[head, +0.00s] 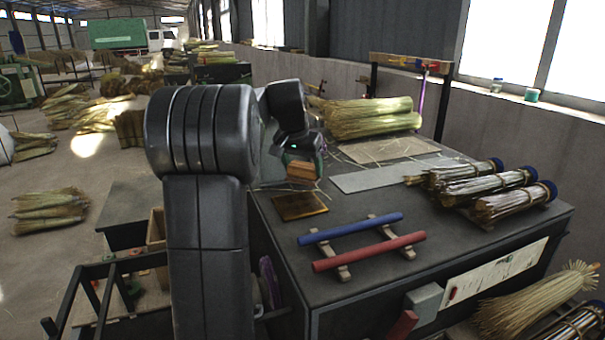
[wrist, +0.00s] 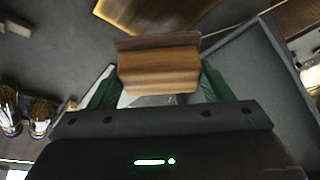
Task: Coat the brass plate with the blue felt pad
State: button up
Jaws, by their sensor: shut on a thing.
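My gripper (head: 303,160) is shut on a wooden block (head: 302,170), held above the bench. In the wrist view the block (wrist: 158,68) sits between the green fingers, with a darker brown strip along its far edge. No blue felt shows on it; its underside is hidden. The brass plate (head: 300,206) lies flat on the dark bench, just in front of the block in the head view. The plate (wrist: 155,14) shows at the top of the wrist view, brown-gold, streaked and partly cut off. The block looks apart from the plate.
A blue rod (head: 350,229) and a red rod (head: 369,251) rest on wooden supports nearer the bench front. A grey flat sheet (head: 385,175), straw bundles (head: 370,118) and bound brush bundles (head: 490,187) lie behind and to the right. Bare bench (head: 400,205) lies between.

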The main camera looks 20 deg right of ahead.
jog(key=shift+r, duration=0.1)
jog(key=shift+r, duration=1.45)
